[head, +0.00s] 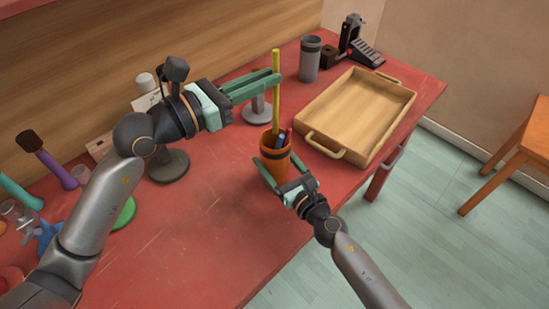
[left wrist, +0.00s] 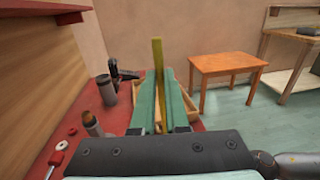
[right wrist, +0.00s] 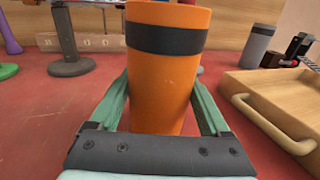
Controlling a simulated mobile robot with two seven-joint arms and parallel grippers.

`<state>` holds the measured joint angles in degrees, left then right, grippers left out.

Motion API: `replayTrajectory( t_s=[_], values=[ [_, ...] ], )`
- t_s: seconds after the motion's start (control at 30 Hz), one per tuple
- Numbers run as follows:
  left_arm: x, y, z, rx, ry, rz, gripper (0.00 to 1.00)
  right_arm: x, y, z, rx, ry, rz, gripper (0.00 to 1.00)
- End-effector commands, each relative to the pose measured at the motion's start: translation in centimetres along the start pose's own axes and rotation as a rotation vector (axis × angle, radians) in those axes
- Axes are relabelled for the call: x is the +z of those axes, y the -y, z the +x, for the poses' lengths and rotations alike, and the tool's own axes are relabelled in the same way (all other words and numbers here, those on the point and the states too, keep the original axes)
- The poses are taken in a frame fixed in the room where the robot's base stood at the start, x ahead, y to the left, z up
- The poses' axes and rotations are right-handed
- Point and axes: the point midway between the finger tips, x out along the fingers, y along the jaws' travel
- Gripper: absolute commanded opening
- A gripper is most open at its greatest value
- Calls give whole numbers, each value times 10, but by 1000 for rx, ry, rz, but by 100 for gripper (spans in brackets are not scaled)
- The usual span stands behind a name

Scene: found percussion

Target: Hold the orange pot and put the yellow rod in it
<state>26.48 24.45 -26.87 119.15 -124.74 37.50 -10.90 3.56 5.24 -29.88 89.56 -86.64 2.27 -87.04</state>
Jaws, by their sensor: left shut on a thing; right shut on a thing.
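The orange pot (head: 274,163) with a black band stands upright on the red table, and fills the middle of the right wrist view (right wrist: 165,95). My right gripper (head: 275,167) is shut on its sides. A few dark and coloured stick ends (head: 281,138) show in its mouth. My left gripper (head: 277,81) is shut on the yellow rod (head: 275,63) and holds it upright above the pot. The rod also shows between the fingers in the left wrist view (left wrist: 158,55). Its lower end is at the pot's mouth; I cannot tell if it is inside.
A wooden tray (head: 358,108) with handles lies right of the pot. A grey cylinder (head: 310,59) and a black pedal (head: 355,42) stand behind. A round-based stand (head: 257,110) is close behind the pot. Several items crowd the left. The table is clear in front of the pot.

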Motion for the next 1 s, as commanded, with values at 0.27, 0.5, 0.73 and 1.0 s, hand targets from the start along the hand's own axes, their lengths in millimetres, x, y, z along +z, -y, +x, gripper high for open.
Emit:
replayTrajectory(
  t_s=[0.27,0.5,0.73,1.0],
  values=[
    [-21,0,0,-1,-3,-1,0,-1,0,0,0,-1,0,13],
    [-37,0,0,0,-2,-1,0,-1,0,0,0,-2,0,13],
    [-52,0,0,-1,-3,-1,0,-1,0,0,0,-2,0,13],
    [-56,0,0,0,0,1,0,-1,0,0,0,-2,0,13]
  ],
)
